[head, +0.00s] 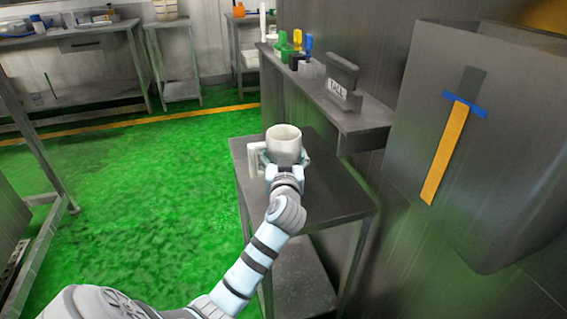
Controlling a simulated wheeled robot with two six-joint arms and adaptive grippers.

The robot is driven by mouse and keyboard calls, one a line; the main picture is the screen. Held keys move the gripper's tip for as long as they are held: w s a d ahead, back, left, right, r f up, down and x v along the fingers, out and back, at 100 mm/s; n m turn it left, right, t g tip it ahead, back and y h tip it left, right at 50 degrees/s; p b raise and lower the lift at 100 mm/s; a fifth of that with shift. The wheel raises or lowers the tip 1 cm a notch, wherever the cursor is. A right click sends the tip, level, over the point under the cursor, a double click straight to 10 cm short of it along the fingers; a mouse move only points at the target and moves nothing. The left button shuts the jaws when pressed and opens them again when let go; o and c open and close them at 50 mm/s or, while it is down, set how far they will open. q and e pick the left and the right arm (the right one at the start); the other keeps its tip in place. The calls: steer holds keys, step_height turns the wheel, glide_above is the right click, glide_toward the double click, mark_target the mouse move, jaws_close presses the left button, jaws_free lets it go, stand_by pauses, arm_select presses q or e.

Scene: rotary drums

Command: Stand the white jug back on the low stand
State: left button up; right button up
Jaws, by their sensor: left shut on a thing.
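The white jug (284,140) is upright in the middle of the view, over the dark top of the low stand (338,200). Its handle (254,158) points to the left. My left gripper (285,165) is shut on the lower body of the jug from the near side. The gripper hides the jug's base, so I cannot tell whether the jug touches the stand top. My right gripper does not show.
A wall shelf (345,118) with coloured bottles (296,45) and a dark sign holder (341,80) runs close on the right. Green floor (140,190) is open to the left.

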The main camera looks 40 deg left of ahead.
arm_select(q)
steer(key=shift+c, duration=0.2)
steer(key=shift+f, duration=0.1)
steer(key=o, duration=2)
steer(key=shift+f, duration=0.1)
